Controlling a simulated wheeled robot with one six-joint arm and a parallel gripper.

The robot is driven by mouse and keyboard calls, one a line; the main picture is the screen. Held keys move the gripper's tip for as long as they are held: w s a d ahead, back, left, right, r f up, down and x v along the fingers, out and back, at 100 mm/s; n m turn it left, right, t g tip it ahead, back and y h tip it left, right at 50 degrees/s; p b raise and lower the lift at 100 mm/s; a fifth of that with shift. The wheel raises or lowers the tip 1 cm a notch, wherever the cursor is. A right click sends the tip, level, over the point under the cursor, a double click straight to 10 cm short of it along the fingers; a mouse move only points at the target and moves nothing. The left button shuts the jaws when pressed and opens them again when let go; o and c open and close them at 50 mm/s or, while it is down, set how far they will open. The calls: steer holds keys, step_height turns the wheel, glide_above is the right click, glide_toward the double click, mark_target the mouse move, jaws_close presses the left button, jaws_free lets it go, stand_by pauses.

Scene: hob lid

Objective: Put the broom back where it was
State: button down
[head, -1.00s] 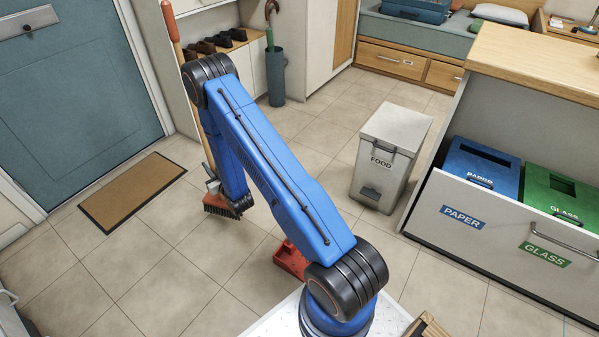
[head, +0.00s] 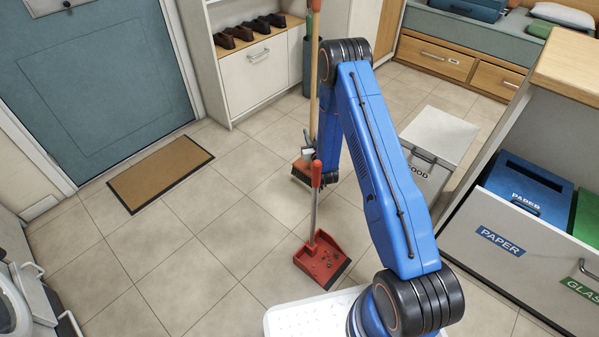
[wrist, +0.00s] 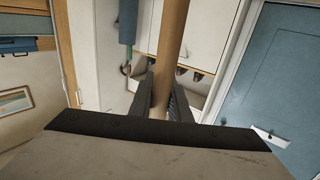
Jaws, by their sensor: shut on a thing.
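The broom has a long wooden handle (head: 314,85) and a red-orange head with dark bristles (head: 303,171). It stands roughly upright at the end of my arm; whether the bristles touch the floor I cannot tell. My gripper (head: 309,147) is shut on the handle low down, just above the head, and is partly hidden by my arm. In the wrist view the handle (wrist: 173,35) runs between the two dark fingers of my gripper (wrist: 163,85).
A doormat (head: 161,172) lies by the blue door (head: 95,85). A shoe cabinet (head: 255,73) is behind; the food bin (head: 440,140) and the open paper drawer (head: 500,240) are right.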

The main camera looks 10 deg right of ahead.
steer(key=w+a+r, duration=0.1)
steer(key=w+a, duration=0.3)
steer(key=w, duration=1.1)
step_height(320, 180, down, 10)
steer(key=shift+s+a+r+y, duration=0.15)
steer(key=shift+y, duration=0.15)
steer(key=c, duration=1.7)
jaws_free()
steer(key=shift+o, duration=0.2)
steer(key=shift+s, duration=0.1)
